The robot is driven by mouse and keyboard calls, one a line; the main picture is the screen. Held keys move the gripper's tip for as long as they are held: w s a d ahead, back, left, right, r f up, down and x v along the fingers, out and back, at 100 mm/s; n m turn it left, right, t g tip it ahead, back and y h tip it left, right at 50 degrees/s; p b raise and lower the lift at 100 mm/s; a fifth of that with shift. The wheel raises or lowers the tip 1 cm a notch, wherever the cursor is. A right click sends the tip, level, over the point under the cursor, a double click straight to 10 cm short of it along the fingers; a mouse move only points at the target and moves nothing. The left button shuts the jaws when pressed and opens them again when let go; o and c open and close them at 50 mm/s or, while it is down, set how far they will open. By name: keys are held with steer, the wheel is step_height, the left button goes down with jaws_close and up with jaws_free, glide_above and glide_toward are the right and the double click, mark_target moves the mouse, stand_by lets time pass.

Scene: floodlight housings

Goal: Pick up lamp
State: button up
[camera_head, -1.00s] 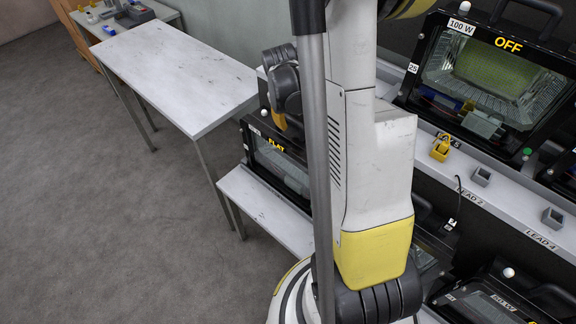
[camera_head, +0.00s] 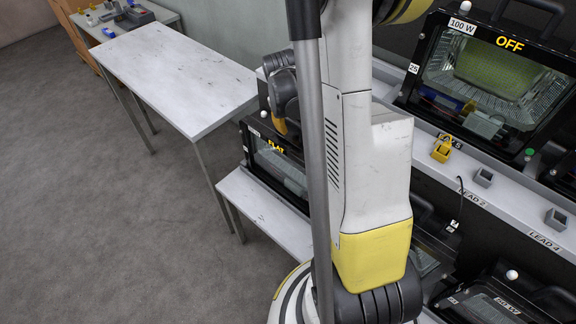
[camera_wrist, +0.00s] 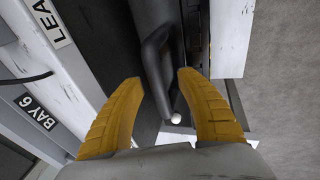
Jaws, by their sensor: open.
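A black floodlight lamp marked FLAT (camera_head: 258,150) stands on a low white shelf in the head view, partly hidden behind my arm. My gripper (camera_head: 280,126) hangs above its top, with only a yellow finger part showing. In the wrist view my gripper (camera_wrist: 158,78) is open, its two yellow fingers spread to either side of a dark handle (camera_wrist: 153,55). A small white knob (camera_wrist: 176,118) shows between the fingers. The handle looks in line with the gap, and I see no finger clearly touching it. Much of the lamp's body is hidden.
Another floodlight (camera_head: 490,300) lies lower right. A white table (camera_head: 170,75) stands at left; open floor (camera_head: 100,220) lies in front.

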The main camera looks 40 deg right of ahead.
steer(key=shift+c, duration=0.2)
jaws_close()
steer(key=shift+w+r, duration=0.1)
